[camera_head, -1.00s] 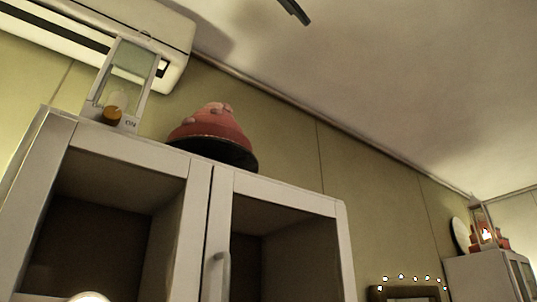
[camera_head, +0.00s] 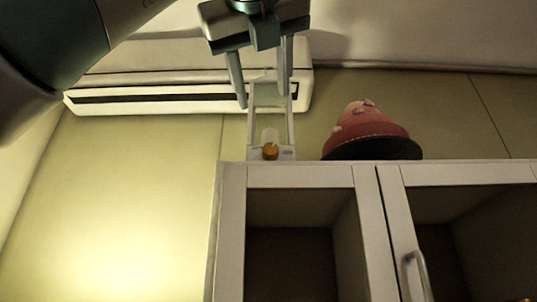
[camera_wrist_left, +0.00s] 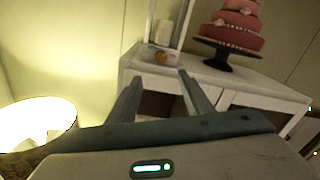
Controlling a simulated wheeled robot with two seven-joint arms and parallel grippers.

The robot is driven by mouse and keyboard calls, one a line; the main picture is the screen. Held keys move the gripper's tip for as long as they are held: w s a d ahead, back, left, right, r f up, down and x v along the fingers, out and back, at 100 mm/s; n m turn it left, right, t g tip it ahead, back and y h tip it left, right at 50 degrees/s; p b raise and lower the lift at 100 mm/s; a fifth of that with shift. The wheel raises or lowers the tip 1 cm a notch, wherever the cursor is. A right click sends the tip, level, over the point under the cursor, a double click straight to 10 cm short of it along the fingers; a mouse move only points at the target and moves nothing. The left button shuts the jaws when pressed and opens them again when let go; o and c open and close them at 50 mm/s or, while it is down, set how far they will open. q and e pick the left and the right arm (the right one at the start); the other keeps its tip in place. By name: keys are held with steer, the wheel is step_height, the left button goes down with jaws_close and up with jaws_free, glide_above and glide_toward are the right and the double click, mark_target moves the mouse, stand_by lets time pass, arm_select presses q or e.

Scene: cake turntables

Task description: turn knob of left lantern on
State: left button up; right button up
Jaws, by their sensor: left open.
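The left lantern (camera_head: 285,153) is a white frame standing on top of the white cabinet, near its left end. Its orange-brown knob (camera_head: 270,152) is low on the front; the knob also shows in the left wrist view (camera_wrist_left: 160,58). My left gripper (camera_head: 264,101) comes in from above in the head view, open, with its two fingers pointing down in front of the lantern's upper part. In the left wrist view the open fingers (camera_wrist_left: 157,80) point towards the lantern base, with nothing between them. My right gripper is in neither view.
A red tiered cake (camera_head: 366,126) on a dark stand is right of the lantern on the cabinet (camera_head: 300,176). An air conditioner (camera_head: 150,98) hangs on the wall behind. A lit lamp (camera_wrist_left: 38,118) is at lower left in the wrist view.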

arm_select(q)
steer(key=p, duration=0.9)
glide_toward(270, 148)
steer(key=w, duration=0.7)
steer(key=shift+w+d+r, duration=0.1)
steer(key=shift+w+d, duration=0.1)
steer(key=shift+w, duration=0.7)
steer(key=shift+d, duration=0.1)
steer(key=c, duration=1.1)
